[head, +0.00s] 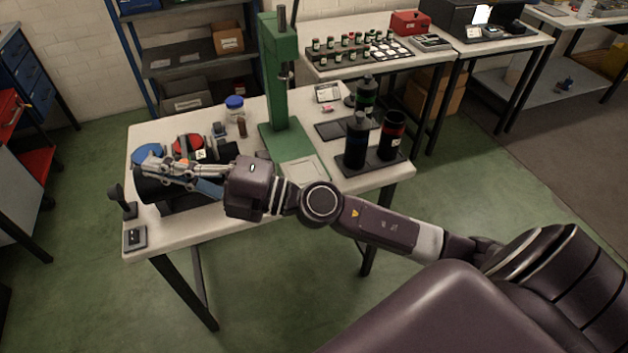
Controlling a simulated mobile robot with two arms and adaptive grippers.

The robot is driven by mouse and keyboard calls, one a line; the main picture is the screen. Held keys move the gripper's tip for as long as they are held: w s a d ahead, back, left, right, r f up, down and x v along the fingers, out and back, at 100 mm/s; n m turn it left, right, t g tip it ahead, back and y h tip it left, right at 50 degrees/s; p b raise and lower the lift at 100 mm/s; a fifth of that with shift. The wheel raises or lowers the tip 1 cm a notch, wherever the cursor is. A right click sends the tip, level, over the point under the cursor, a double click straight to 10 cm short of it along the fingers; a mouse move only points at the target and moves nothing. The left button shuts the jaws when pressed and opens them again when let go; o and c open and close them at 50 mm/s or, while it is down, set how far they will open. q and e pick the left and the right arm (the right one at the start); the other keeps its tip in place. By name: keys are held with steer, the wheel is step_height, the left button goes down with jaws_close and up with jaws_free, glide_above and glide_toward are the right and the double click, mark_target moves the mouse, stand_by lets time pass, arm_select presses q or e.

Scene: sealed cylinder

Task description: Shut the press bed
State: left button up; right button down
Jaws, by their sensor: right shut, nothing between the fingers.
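The green press (279,75) stands upright at the middle of the table, on a green base (287,143). A pale flat plate (305,170) lies at the front right of the base, towards the table's front edge; it looks like the press bed, but I cannot tell how far out it is. My right gripper (155,165) is shut and empty at the table's left part, well left of the press. It is over or in front of a dark horizontal cylinder (152,188) and hides part of it. I cannot tell whether they touch. My left gripper is out of view.
Dark bottles (357,142) stand on a black tray (372,161) right of the press. A blue-lidded jar (234,108), a blue disc (148,154) and a red disc (188,145) are at left. A joystick (119,199) and switch box (135,238) sit at the left edge.

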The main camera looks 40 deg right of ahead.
step_height(320, 180, down, 4)
steer(key=a+n+g, duration=0.2)
steer(key=n+g, duration=0.2)
steer(key=n+g+h, duration=0.2)
steer(key=g+h, duration=0.3)
steer(key=h, duration=1.2)
glide_toward(315, 180)
steer(key=f+p, duration=0.1)
steer(key=w+f, duration=0.1)
steer(key=f, duration=0.1)
steer(key=f+p, duration=0.1)
steer(key=f, duration=0.1)
steer(key=shift+w+a+f+p, duration=0.2)
steer(key=shift+a+p, duration=0.1)
steer(key=shift+a, duration=0.1)
steer(key=shift+w+f, duration=0.15)
steer(key=shift+f, duration=0.45)
steer(key=shift+w+d, duration=0.1)
